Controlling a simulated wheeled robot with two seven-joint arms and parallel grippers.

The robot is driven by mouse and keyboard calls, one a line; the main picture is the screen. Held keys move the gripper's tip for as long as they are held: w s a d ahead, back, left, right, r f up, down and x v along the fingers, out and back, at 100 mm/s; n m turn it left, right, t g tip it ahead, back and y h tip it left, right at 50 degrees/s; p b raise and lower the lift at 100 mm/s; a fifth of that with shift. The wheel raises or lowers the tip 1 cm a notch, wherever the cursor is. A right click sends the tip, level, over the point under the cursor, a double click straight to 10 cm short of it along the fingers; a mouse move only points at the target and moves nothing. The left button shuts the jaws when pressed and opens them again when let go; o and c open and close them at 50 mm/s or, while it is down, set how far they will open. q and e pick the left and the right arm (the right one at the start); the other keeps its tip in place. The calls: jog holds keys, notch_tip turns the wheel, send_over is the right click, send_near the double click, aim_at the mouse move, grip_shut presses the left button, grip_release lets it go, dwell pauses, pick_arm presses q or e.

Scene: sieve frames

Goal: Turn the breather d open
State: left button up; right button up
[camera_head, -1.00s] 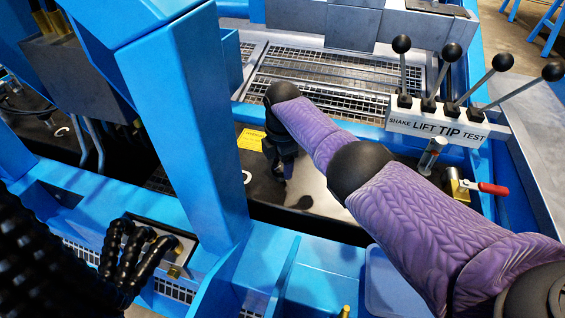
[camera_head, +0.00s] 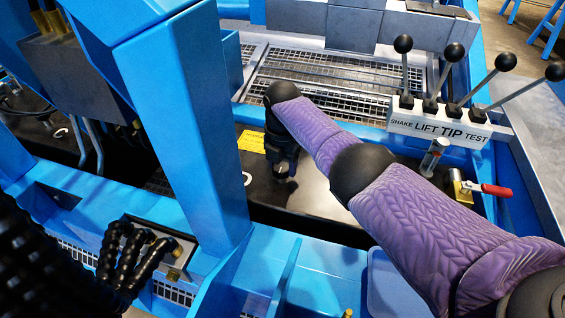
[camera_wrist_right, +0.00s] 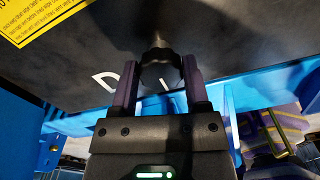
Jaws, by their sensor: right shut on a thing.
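Breather d is a black lobed knob (camera_wrist_right: 160,72) on a dark panel, with a white letter D beside it in the right wrist view. My right gripper (camera_wrist_right: 158,82) has its two purple fingers on either side of the knob and is shut on it. In the head view my right gripper (camera_head: 281,158) reaches down to the dark panel (camera_head: 315,203), and it hides the knob there. My left gripper is not in view.
A blue post (camera_head: 190,125) stands left of my right arm. Levers with black knobs rise from a labelled block (camera_head: 438,124) at the right, near a red-handled valve (camera_head: 495,190). Black ribbed hoses (camera_head: 120,262) are at the lower left. A yellow label (camera_head: 251,142) lies beside the gripper.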

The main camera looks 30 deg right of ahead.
aim_at(282, 166)
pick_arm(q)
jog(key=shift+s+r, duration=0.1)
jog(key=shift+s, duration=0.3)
pick_arm(e)
jog(key=o, duration=1.3)
jog(key=shift+r, duration=0.2)
pick_arm(q)
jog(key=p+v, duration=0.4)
jog(key=p, duration=0.1)
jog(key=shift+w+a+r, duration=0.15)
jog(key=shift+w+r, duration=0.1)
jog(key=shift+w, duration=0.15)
pick_arm(e)
notch_tip(282, 166, up, 10)
jog(key=shift+f, duration=0.2)
